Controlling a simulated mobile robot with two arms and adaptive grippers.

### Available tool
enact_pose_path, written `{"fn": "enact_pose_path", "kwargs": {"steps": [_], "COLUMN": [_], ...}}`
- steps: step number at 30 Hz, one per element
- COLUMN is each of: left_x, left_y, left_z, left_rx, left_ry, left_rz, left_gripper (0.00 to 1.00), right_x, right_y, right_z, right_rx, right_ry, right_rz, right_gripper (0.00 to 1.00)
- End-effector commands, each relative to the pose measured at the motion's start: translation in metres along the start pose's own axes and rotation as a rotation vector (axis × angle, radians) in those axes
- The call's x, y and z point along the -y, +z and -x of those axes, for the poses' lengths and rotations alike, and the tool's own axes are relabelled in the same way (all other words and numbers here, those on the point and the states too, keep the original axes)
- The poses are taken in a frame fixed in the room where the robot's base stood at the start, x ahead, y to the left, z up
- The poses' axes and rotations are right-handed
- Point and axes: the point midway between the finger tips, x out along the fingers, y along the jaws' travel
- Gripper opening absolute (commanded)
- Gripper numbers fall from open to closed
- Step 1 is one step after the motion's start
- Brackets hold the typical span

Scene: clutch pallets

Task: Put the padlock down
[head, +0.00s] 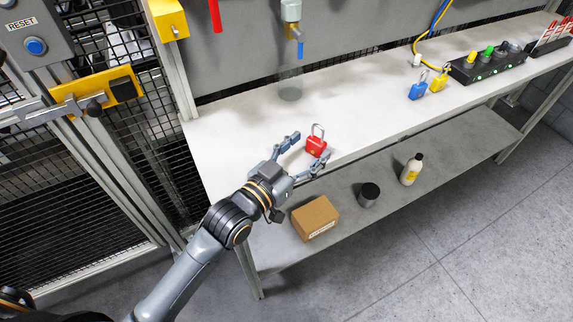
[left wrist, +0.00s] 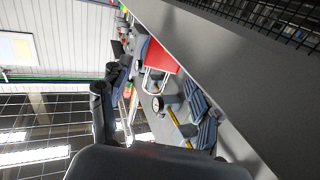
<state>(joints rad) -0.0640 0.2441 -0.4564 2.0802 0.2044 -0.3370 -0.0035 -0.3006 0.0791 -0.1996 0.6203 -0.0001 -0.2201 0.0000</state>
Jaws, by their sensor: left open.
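The red padlock (head: 316,146) is upright at the front part of the white bench top (head: 235,125), with its metal shackle upward. My left gripper (head: 306,149) is open, with one finger on the left of the padlock and the other at its lower right. In the left wrist view the padlock's red body (left wrist: 161,56) and shackle show beyond the spread fingers of the left gripper (left wrist: 158,88). Whether a finger still touches the padlock cannot be told. My right gripper is not in view.
A blue padlock (head: 417,91) and a yellow padlock (head: 439,81) lie farther right, beside a black panel with buttons (head: 487,63). The lower shelf holds a cardboard box (head: 315,218), a dark cup (head: 369,194) and a bottle (head: 411,169). The bench middle is clear.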

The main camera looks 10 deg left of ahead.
Motion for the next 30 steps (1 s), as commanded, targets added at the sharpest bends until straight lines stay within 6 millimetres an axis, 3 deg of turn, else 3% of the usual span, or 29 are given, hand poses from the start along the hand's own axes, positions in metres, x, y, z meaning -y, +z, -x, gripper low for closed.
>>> {"fn": "enact_pose_path", "kwargs": {"steps": [6, 13, 18, 30], "left_x": [0.000, 0.000, 0.000, 0.000], "left_y": [0.003, 0.002, 0.000, -0.001], "left_z": [0.050, 0.089, 0.101, 0.103], "left_rx": [0.004, 0.002, -0.001, -0.001], "left_ry": [0.001, -0.001, 0.000, 0.000], "left_rz": [-0.001, 0.000, 0.000, 0.000], "left_gripper": [0.63, 0.63, 0.63, 0.63], "right_x": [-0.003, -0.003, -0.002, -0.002], "right_y": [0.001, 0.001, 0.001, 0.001], "right_z": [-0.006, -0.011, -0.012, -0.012], "right_rx": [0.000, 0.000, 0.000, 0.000], "right_ry": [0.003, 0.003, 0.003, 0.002], "right_rz": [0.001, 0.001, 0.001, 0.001], "right_gripper": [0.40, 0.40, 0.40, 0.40]}}
